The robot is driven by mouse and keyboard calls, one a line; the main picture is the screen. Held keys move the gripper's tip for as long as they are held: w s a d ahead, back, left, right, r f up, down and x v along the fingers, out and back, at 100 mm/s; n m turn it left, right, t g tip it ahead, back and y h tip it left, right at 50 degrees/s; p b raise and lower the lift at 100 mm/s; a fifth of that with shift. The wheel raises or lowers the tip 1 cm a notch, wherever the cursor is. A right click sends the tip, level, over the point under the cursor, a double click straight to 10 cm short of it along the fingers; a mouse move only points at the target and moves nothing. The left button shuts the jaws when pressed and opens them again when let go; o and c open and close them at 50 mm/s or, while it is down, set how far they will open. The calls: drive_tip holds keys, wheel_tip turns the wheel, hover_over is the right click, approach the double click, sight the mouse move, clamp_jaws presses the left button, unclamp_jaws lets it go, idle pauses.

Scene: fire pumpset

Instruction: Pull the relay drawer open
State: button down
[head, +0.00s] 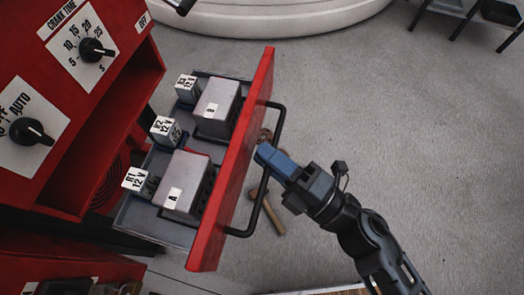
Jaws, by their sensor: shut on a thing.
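The relay drawer (236,165) has a red front panel and stands pulled out of the red cabinet (110,110). Its grey tray (150,220) shows, with two grey boxes marked A (185,185) and B (216,107) and small relays labelled R1 (139,180), R2 (165,130) and R3 (187,88). A black bar handle (272,190) runs along the front. My gripper (266,156), with blue fingers, comes from the lower right and is shut on the handle's middle. The fingers hide that part of the handle.
Two black knobs (30,131) and (95,49) are on the cabinet's upper face. A hammer-like tool with a wooden handle (276,218) lies on the grey floor behind the handle. A pale round base (260,14) stands at the back.

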drive_tip(key=shift+f, duration=0.1)
drive_tip(key=c, duration=1.4)
unclamp_jaws()
drive_tip(key=shift+c, duration=0.2)
drive_tip(key=shift+d, duration=0.1)
drive_tip(key=b+v, duration=0.1)
drive_tip(key=v, duration=0.6)
drive_tip(key=shift+s+d, duration=0.25)
drive_tip(key=s+d+r+m+h, duration=0.2)
drive_tip(key=s+d+m+h, duration=0.2)
drive_tip(key=m, duration=0.5)
drive_tip(key=s+d+r+m+h, duration=0.2)
drive_tip(key=s+d+m+h, duration=0.2)
drive_tip(key=s+m, duration=0.4)
drive_tip(key=s+d+r+m+t+h, duration=0.1)
drive_tip(key=s+d+m+h, duration=0.3)
drive_tip(key=m, duration=0.5)
drive_tip(key=s+r+h, duration=0.1)
drive_tip(key=s+h, duration=0.1)
drive_tip(key=shift+d+r+m+h, duration=0.2)
drive_tip(key=shift+r+m+h, duration=0.1)
